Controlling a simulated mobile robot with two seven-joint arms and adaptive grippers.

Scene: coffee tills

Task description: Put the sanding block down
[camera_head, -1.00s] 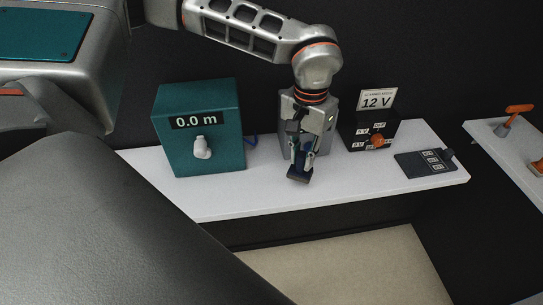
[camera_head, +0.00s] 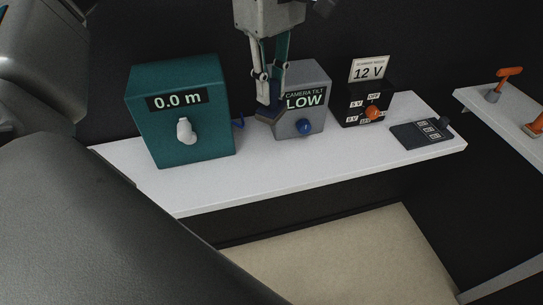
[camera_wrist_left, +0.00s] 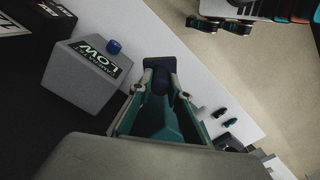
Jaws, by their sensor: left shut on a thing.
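My left gripper (camera_head: 267,92) comes down from the top of the head view, its fingers closed on a small dark block, which I take to be the sanding block (camera_head: 268,116). The block shows dark blue with a brownish lower edge, in front of the left part of the grey box. The left wrist view shows the gripper (camera_wrist_left: 158,88) with the dark block (camera_wrist_left: 158,64) at its fingertips. I cannot tell whether the block touches the grey box or how high it is above the white shelf (camera_head: 200,197). My right gripper is not in view.
On the shelf stand a teal box (camera_head: 168,137) reading 0.0 m, a grey box (camera_head: 309,78) reading LOW with a blue knob, a black box (camera_head: 352,109) with a 12 V card, and a flat dark panel (camera_head: 405,134). The shelf's front strip is clear.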

